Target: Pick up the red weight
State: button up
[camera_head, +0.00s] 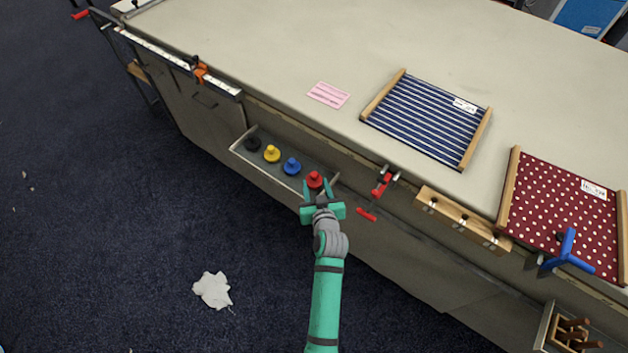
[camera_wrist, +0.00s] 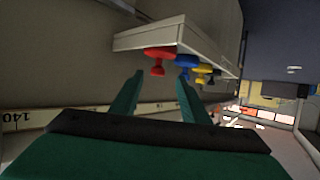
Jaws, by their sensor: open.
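The red weight (camera_head: 315,179) has a round base with a knob on top. It sits at the right end of a row of weights on a narrow shelf (camera_head: 263,179) along the table's front side. My gripper (camera_head: 318,190) is open with its fingers close to the red weight in the head view. In the wrist view the red weight (camera_wrist: 158,58) appears ahead of and between the open fingertips (camera_wrist: 159,77), with a visible gap. Nothing is held between the fingers.
A blue weight (camera_head: 291,166), a yellow weight (camera_head: 272,154) and a black weight (camera_head: 253,143) stand left of the red one. A red clamp (camera_head: 381,184) hangs on the table edge (camera_head: 350,150) to the right. A wooden block (camera_head: 463,219) is mounted further right.

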aim_at(314, 181)
jog(key=x, duration=1)
jog(key=shift+w+d+r, duration=0.15)
jog(key=shift+w, duration=0.05)
jog(key=shift+r, duration=0.1)
grip_shut()
